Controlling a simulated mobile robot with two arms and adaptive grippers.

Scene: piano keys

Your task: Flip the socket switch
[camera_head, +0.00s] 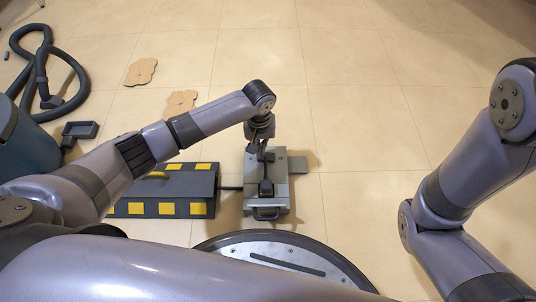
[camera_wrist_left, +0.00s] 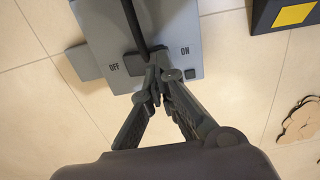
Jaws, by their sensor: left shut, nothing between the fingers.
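The socket switch is a grey box (camera_head: 279,197) on the floor in the middle of the head view. A dark block (camera_head: 266,188) and a dark handle (camera_head: 267,213) show on its near part. In the left wrist view its grey plate (camera_wrist_left: 118,43) carries the words OFF on the left and ON on the right, with a dark lever or bar (camera_wrist_left: 138,25) between them. My left gripper (camera_head: 262,152) is above the box, its fingers (camera_wrist_left: 154,88) shut and empty by the bar's end. I cannot tell if they touch it. My right gripper is out of view.
A dark box with yellow squares (camera_head: 145,209) lies left of the socket box, a dark cable between them. A vacuum hose (camera_head: 41,75), a small dark tray (camera_head: 80,130) and flat brown pieces (camera_head: 141,72) lie farther left. The floor to the right is clear.

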